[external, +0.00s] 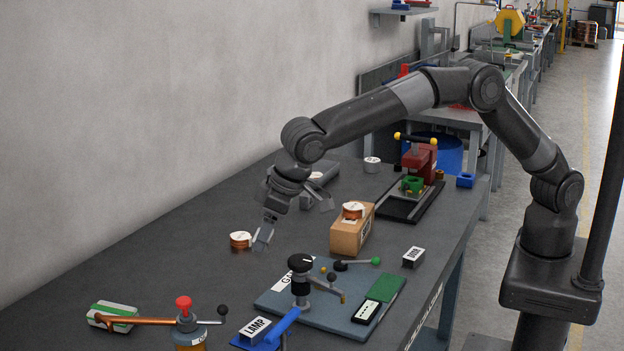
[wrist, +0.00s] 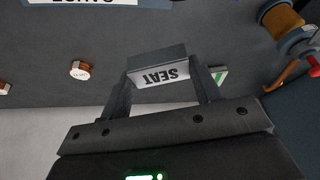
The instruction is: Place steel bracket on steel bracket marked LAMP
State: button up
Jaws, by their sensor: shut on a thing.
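My gripper (external: 272,212) is above the table at the left of the middle in the external view. In the wrist view my gripper (wrist: 162,84) is shut on a grey steel bracket (wrist: 158,66) with a white label reading SEAT, which appears upside down. The bracket is clear of the table; its outline in the external view is hard to tell from the fingers. The steel bracket marked LAMP (external: 255,328) lies at the front of the table in the external view, by a blue stand, apart from my gripper. I cannot pick it out in the wrist view.
A cardboard box (external: 350,236) bears another coil. A blue-grey board (external: 325,312) with a clamp, a red-knobbed device (external: 188,325) and a green-white box (external: 112,315) are in front. Another labelled block (external: 413,257) is at right.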

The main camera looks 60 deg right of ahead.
send_over(251, 326)
jog(key=s, duration=0.1)
jog(key=f, duration=0.6)
jog(key=shift+s+d+f, duration=0.15)
jog(key=shift+d+f, duration=0.15)
jog(key=shift+f, duration=2.1)
jog(key=o, duration=1)
jog(key=shift+f, duration=0.15)
jog(key=v, duration=1.2)
jog(key=shift+d+r, duration=0.1)
jog(key=shift+r, duration=0.1)
